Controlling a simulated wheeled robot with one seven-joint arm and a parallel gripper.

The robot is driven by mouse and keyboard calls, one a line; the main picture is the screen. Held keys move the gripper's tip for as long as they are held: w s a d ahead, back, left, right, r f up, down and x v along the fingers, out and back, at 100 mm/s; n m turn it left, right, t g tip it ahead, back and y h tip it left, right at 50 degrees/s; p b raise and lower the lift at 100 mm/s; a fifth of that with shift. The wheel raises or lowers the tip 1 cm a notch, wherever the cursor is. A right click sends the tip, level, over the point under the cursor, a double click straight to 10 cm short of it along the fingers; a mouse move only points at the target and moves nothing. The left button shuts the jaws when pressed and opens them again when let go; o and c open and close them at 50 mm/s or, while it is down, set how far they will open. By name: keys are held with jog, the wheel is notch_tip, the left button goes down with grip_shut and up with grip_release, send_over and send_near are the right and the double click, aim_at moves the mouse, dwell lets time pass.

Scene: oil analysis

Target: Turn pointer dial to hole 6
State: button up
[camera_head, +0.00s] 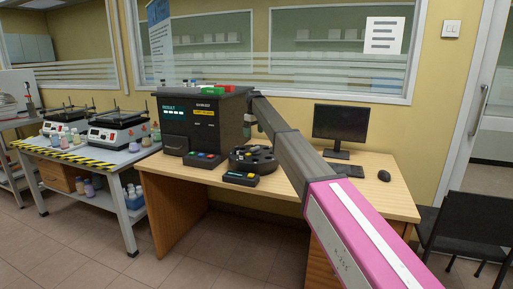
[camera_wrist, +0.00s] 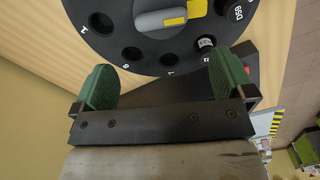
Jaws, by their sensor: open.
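The dial is a dark round disc (camera_wrist: 110,45) with holes around its rim, cut off at the top of the wrist view. It also shows on the desk in the head view (camera_head: 262,163). The pointer is a grey knob (camera_wrist: 150,20) at its centre, with a yellow mark toward the right. The small hole labels are mostly too unclear to read surely. One hole near the right fingertip holds a light-capped item (camera_wrist: 206,43). My gripper (camera_wrist: 164,80) is open and empty, its green fingertips apart at the near rim of the dial, below the knob.
A dark analyser box (camera_head: 205,122) stands left of the dial, with a small button box (camera_head: 240,179) in front. A monitor (camera_head: 340,123), keyboard and mouse (camera_head: 384,175) are on the right of the wooden desk (camera_head: 395,203). A lab bench with shakers stands left.

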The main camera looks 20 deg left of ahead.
aim_at(254, 150)
notch_tip(254, 150, down, 9)
jog(key=shift+s+a+r, duration=0.1)
jog(key=shift+r, duration=0.05)
jog(key=c, duration=0.9)
